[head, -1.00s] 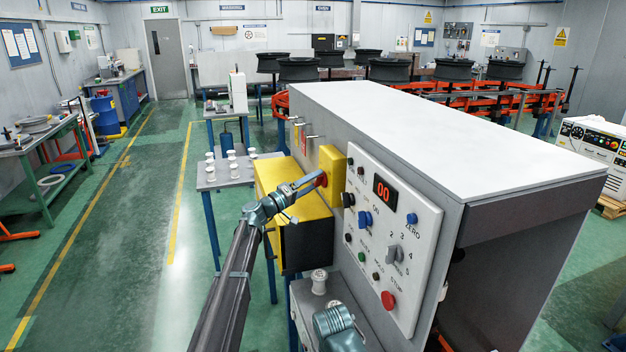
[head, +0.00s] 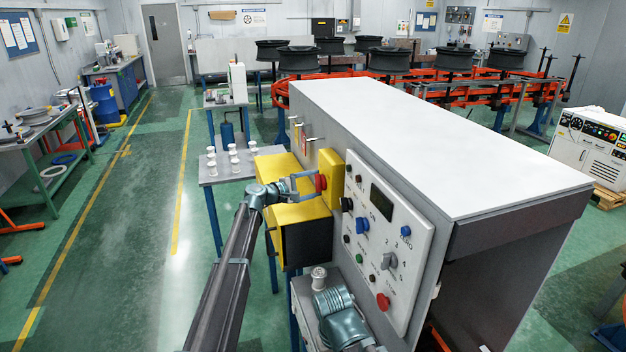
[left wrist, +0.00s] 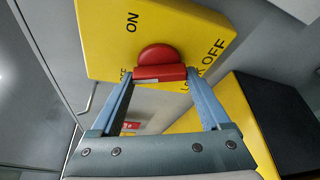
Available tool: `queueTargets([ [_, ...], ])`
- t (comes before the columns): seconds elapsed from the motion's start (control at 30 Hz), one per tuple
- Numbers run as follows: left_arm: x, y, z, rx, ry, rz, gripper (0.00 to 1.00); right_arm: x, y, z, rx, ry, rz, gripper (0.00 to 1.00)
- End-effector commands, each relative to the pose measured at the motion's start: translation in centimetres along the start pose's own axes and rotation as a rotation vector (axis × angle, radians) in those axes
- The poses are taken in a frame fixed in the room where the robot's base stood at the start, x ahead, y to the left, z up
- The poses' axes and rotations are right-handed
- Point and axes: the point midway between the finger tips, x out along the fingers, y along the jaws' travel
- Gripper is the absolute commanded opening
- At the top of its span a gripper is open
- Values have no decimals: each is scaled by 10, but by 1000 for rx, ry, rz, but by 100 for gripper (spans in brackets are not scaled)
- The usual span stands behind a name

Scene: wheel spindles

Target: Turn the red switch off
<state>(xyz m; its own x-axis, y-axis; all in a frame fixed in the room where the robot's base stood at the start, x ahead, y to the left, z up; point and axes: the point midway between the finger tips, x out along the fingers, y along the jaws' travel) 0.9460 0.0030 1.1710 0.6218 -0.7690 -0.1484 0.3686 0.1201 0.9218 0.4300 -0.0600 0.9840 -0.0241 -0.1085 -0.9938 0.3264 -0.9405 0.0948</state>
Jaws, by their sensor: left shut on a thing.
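The red switch (head: 321,183) sits on the face of a yellow box (head: 331,178) at the left end of the grey machine's control panel. In the left wrist view the red switch (left wrist: 158,62) has a round knob and a red bar, and the yellow plate (left wrist: 105,40) around it reads ON and OFF. My left gripper (head: 312,180) is shut on the switch, with the blue-grey fingers (left wrist: 160,76) at either end of the red bar. The display (head: 381,202) on the panel is dark.
The white panel (head: 405,250) carries several knobs and a red stop button (head: 383,301). A yellow and black box (head: 305,235) lies below my left gripper. A small table (head: 225,170) with white spindles stands behind left. The green floor at left is open.

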Motion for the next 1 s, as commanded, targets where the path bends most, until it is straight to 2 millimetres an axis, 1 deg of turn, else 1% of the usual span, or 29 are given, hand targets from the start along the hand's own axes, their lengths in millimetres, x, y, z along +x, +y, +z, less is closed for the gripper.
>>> queueTargets([
  [0.03,-1,3,0,-37,0,-17,24,-7,1,0,0,0,0,50],
  [0.1,-1,3,0,-89,1,-40,24,-11,1,1,0,0,0,50],
  [0.3,-1,2,-1,-218,1,-93,24,-19,2,1,-1,0,0,50],
  [0.5,-1,1,-1,-307,1,-130,24,-25,2,2,-1,0,0,50],
  [0.7,-1,0,0,-354,0,-150,24,-27,3,2,-1,0,0,50],
  [1.0,-1,0,0,-371,0,-158,24,-28,3,2,-1,0,0,50],
])
